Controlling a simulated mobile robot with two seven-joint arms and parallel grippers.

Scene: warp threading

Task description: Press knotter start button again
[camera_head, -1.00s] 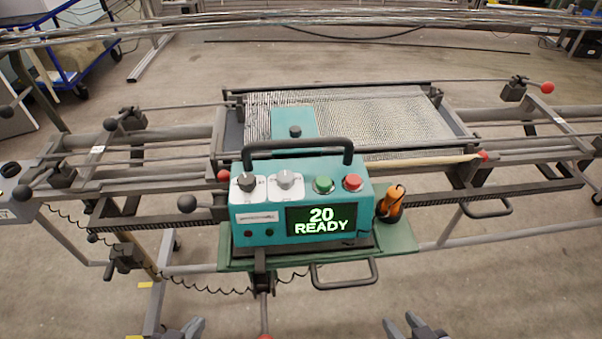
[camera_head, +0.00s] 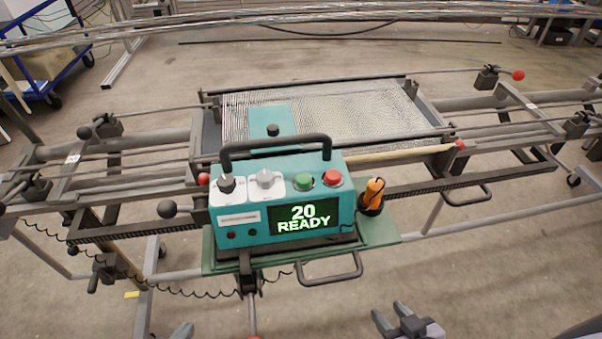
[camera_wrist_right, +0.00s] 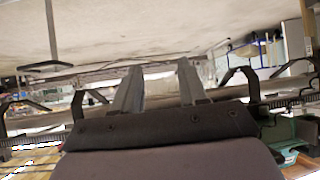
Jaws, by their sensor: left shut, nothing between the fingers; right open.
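The knotter is a teal box (camera_head: 235,200) with a black carry handle. Its display (camera_head: 305,218) reads "20 READY" in green. A green button (camera_head: 303,181) and a red button (camera_head: 332,177) sit on its top right, beside a black knob (camera_head: 227,184) and a grey knob (camera_head: 265,178). My left gripper (camera_head: 182,331) shows only as a tip at the bottom edge, shut and empty, well below the box. My right gripper (camera_head: 392,318) is open and empty at the bottom edge, right of and below the box. Its fingers also show apart in the right wrist view (camera_wrist_right: 159,88).
An orange-handled tool (camera_head: 373,192) stands in a holder on the green shelf (camera_head: 384,236), right of the box. A black loop handle (camera_head: 335,272) juts toward me below the shelf. The warp frame (camera_head: 340,112) with its threads lies behind. Ball-ended levers (camera_head: 168,209) stick out at left.

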